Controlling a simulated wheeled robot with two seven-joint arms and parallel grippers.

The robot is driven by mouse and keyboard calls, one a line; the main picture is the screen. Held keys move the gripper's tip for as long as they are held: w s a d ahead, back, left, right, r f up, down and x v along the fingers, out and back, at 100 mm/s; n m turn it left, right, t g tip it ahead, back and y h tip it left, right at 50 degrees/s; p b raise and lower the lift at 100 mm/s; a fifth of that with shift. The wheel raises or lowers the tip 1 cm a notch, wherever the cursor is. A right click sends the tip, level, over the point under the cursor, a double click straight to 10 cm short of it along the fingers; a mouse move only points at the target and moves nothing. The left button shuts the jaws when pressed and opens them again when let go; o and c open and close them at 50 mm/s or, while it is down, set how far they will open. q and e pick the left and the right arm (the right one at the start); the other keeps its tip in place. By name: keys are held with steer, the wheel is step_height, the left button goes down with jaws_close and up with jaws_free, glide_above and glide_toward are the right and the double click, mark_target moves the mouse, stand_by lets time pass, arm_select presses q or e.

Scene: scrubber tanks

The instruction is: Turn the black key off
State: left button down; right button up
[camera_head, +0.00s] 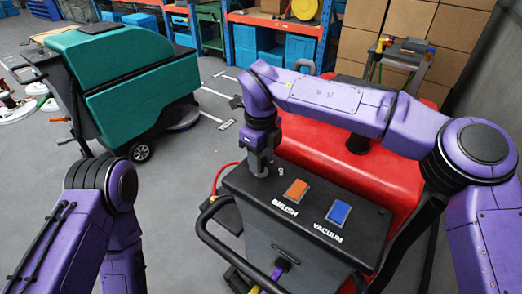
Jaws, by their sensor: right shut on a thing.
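The black control panel (240,185) of a red floor scrubber (335,150) is in front of me. My right gripper (261,170) points down onto the panel's far left part, left of the orange switch. It is shut on the black key, which its fingers hide almost wholly, so I cannot tell how the key is turned.
On the panel are an orange BRUSH switch (297,191) and a blue VACUUM switch (339,212). A black handlebar (207,232) curves along its left side. A teal scrubber (140,85) stands at the left. Shelves and cardboard boxes (405,25) are behind. Grey floor lies between the machines.

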stand_by(0.4)
steer(key=o, duration=1)
steer(key=shift+o, duration=0.2)
step_height(320, 180, up, 11)
steer(key=b, duration=0.1)
steer(key=shift+f, duration=0.2)
steer(key=shift+d, duration=0.1)
